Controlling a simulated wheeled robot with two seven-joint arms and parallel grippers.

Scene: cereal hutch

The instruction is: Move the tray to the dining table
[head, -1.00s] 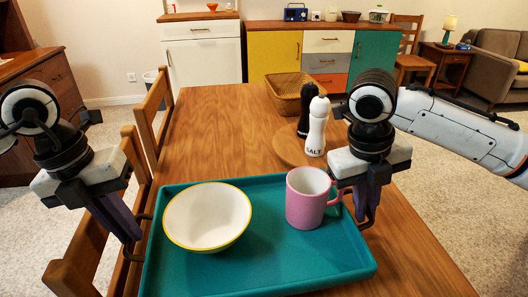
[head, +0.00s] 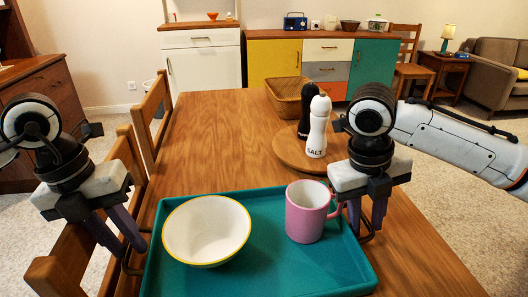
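The teal tray (head: 265,265) appears to rest on the near part of the wooden dining table (head: 215,135). A white bowl with a yellow rim (head: 207,230) stands upright on its left half. A pink mug (head: 305,215) stands upright on its right half. My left gripper (head: 133,252) is at the tray's left side, fingers spread around the dark handle there. My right gripper (head: 368,232) is at the right side, fingers spread beside the right handle and close to the mug's handle. Whether the fingers still touch the handles is unclear.
Behind the tray, a white salt shaker (head: 318,128) and a black shaker (head: 305,115) stand on a round wooden board (head: 290,150). A wicker basket (head: 285,97) sits farther back. Wooden chairs (head: 75,245) line the table's left side. The table's left middle is clear.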

